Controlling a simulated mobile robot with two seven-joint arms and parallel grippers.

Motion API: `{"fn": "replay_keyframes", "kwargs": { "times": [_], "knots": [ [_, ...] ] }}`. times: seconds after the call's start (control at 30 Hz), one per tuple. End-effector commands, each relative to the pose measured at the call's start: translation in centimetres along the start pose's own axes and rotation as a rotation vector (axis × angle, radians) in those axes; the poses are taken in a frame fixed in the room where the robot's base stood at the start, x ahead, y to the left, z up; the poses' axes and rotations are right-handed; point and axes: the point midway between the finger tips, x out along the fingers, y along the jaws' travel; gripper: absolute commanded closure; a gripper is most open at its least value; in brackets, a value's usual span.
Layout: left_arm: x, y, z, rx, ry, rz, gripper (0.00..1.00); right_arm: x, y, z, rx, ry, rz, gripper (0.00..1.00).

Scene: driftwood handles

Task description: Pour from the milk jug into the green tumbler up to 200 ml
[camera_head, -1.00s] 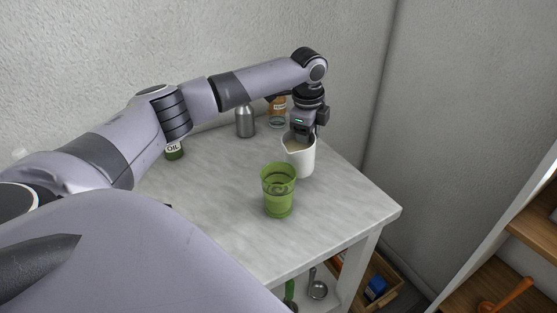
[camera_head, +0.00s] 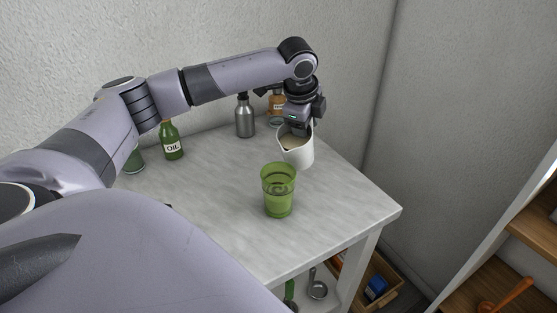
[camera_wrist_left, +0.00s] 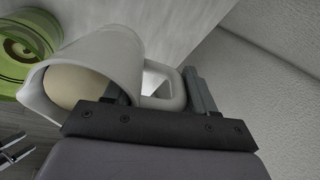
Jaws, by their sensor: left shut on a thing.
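The white milk jug (camera_head: 299,154) hangs from my left gripper (camera_head: 294,128), tilted a little with its spout toward the left. Cream-coloured milk shows in its mouth. In the left wrist view my left gripper (camera_wrist_left: 160,100) is shut on the handle of the jug (camera_wrist_left: 100,60), and the milk lies close to the rim on the spout side. The green tumbler (camera_head: 278,192) stands upright on the table, just in front and left of the jug. It also shows in the left wrist view (camera_wrist_left: 40,32), beside the spout. I see no stream of milk.
The pale table (camera_head: 225,215) is clear in front and to the left. A green oil bottle (camera_head: 172,142), a metal bottle (camera_head: 245,118) and an orange-labelled bottle (camera_head: 276,104) stand at the back. A wooden shelf (camera_head: 500,270) is at the right.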

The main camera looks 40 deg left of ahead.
Motion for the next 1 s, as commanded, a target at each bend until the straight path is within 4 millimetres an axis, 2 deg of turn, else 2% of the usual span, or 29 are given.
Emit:
{"fn": "replay_keyframes", "kwargs": {
  "times": [1.0],
  "knots": [
    [-1.6,0.0,0.0,-0.001,0.002,-0.065,1.0,0.0,0.0,0.0,0.0,0.0,0.0,0.0]
  ]
}}
